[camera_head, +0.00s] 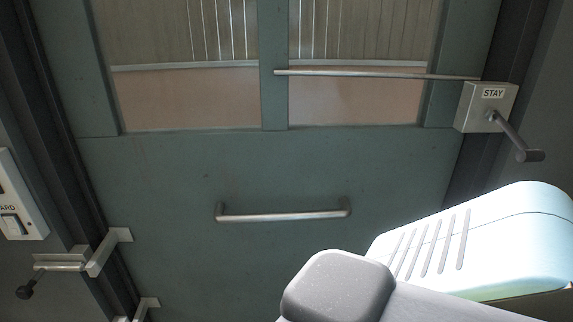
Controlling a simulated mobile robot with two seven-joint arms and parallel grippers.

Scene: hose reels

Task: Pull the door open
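A grey-green door (190,180) with two window panes in its upper half fills the middle of the view. It appears to sit in its dark frame, with no clear gap showing. A horizontal metal pull handle (283,216) is fixed to its lower panel. A thin metal bar (375,74) runs across the windows to a grey box marked STAY (487,107) at the right edge, which has a crank handle (516,136). A metal latch with a dark-knobbed lever (62,262) is at the left edge. Neither gripper is in view.
A white switch panel (16,205) is on the wall at the far left. Another metal bracket (147,308) shows at the bottom left. My own white and grey arm parts cover the lower right of the view. The area around the pull handle is unobstructed.

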